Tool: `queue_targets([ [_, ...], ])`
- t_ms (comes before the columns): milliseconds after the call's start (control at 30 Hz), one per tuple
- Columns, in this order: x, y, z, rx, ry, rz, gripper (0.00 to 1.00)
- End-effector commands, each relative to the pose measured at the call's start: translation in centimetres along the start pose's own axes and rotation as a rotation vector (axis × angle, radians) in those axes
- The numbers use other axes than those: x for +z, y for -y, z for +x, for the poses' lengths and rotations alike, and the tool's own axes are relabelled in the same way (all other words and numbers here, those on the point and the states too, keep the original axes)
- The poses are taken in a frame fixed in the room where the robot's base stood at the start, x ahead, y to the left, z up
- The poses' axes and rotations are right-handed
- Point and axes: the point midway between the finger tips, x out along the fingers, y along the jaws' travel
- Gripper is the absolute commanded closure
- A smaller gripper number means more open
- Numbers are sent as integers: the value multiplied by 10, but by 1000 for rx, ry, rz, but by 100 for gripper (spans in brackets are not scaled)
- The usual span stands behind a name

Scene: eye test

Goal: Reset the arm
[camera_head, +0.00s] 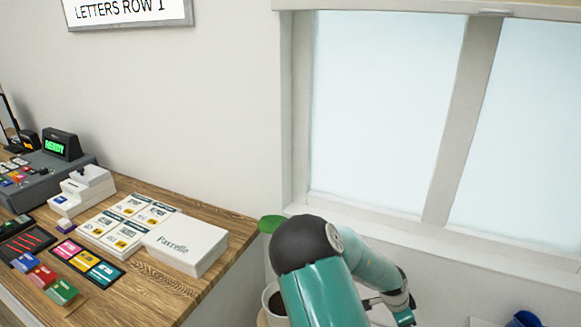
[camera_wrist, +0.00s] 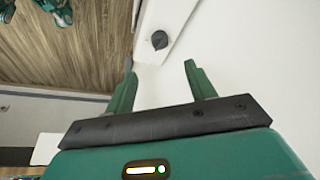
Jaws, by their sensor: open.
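My gripper (camera_wrist: 159,68) shows in the wrist view with its two green fingers spread apart and nothing between them. A pale surface and a small dark round knob (camera_wrist: 159,40) lie beyond the fingertips. In the head view my teal arm (camera_head: 322,293) rises from the bottom edge to a dark rounded joint (camera_head: 303,243), then bends down to the right in front of the wall below the window. The fingers are not clearly visible in the head view.
A wooden counter (camera_head: 150,285) at left holds a white box (camera_head: 186,243), several cards, a white device (camera_head: 82,190) and a grey console with a lit "READY" display (camera_head: 55,147). A potted plant (camera_head: 271,224) stands close beside my arm. A window (camera_head: 385,110) is behind.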

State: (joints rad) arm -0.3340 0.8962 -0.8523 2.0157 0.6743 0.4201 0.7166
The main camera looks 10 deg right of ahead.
Motion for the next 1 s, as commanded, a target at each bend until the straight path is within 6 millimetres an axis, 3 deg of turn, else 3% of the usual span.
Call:
queue_targets([
  [167,21,2,-28,-35,100,-60,45],
  [567,83,-7,-159,-239,365,-405,45],
  [767,99,-25,-231,-372,405,-613,45],
  [1000,108,-62,-308,-525,360,-881,45],
])
